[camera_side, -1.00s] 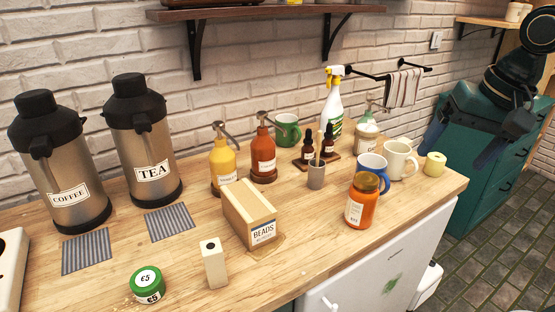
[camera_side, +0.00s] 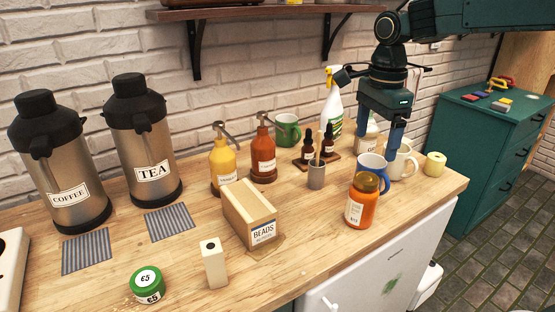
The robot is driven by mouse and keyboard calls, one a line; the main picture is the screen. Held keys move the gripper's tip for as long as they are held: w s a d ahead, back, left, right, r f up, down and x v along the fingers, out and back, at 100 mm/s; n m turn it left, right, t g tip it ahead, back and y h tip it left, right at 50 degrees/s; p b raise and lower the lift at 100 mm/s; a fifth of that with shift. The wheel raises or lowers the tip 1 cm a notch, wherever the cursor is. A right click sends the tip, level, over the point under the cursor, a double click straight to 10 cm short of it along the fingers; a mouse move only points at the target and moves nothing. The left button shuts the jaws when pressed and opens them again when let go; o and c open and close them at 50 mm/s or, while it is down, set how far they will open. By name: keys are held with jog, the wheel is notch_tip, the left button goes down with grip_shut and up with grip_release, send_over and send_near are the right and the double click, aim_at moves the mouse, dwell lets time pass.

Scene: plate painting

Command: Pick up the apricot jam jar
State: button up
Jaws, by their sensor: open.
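The apricot jam jar (camera_side: 361,207) is an orange jar with a brown lid and a white label. It stands upright near the front right edge of the wooden counter, in front of the blue mug. My gripper (camera_side: 380,135) points down with its blue fingers apart and nothing between them. In the picture it is above and slightly right of the jar, clear of it. One finger partly covers the mugs behind the jar.
A blue mug (camera_side: 371,163) and a cream mug (camera_side: 403,164) stand close behind the jar. A grey cup (camera_side: 316,176) and a beads box (camera_side: 249,215) are to its left. A spray bottle (camera_side: 333,105) stands at the back. The counter in front of the coffee and tea flasks is mostly free.

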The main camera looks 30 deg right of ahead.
aim_at(368, 178)
jog(key=shift+f, duration=4.3)
jog(key=shift+f, duration=0.1)
jog(key=shift+w+f, duration=0.1)
jog(key=shift+f, duration=2.4)
jog(key=c, duration=1.4)
